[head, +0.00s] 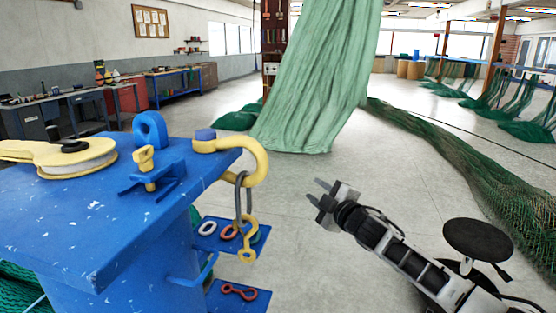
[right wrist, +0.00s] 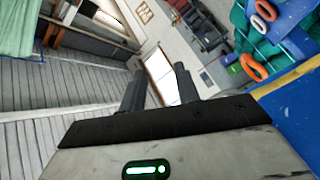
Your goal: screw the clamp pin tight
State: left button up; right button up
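A yellow pin (head: 146,160) with a flat head stands upright in a small blue clamp (head: 160,178) on top of the blue stand (head: 70,215), at left in the head view. How deep the pin sits in the clamp I cannot tell. My right gripper (head: 322,192) is to the right of the stand, over the floor and apart from the clamp and pin. Its two fingers are spread with nothing between them; the gap also shows in the right wrist view (right wrist: 158,90). My left gripper is not in view.
A yellow shackle (head: 258,165) with a blue pin head projects from the stand's right edge, with a grey ring (head: 239,195) and yellow hook (head: 247,240) hanging below. A yellow-and-white reel (head: 78,158) lies at left. Green netting (head: 480,165) covers floor at right.

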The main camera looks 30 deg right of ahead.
jog(key=s+a+f+m+g, duration=0.2)
jog(key=s+a+f, duration=0.1)
jog(key=f, duration=0.5)
jog(key=s+a+f+m+g, duration=0.2)
jog(key=s+a+f, duration=0.1)
jog(key=a+f, duration=0.2)
notch_tip(320, 180, down, 3)
jog(key=shift+a+r, duration=0.15)
jog(key=shift+o, duration=0.5)
jog(key=s+a+f+m+g+y, duration=0.1)
jog(key=s+a+f, duration=0.3)
jog(key=a+f, duration=0.1)
jog(key=shift+s+a+f, duration=0.25)
jog(key=shift+s+a, duration=0.1)
jog(key=shift+a, duration=0.05)
jog(key=s+a+f+m+g+y, duration=0.1)
jog(key=s+a+f, duration=0.2)
jog(key=s+a, duration=0.5)
jog(key=s+a+f+m+g+y, duration=0.2)
jog(key=s+a+f, duration=0.1)
jog(key=s+a, duration=0.5)
jog(key=shift+s+a+f, duration=0.2)
jog(key=shift+s+a, duration=0.2)
jog(key=shift+a, duration=0.65)
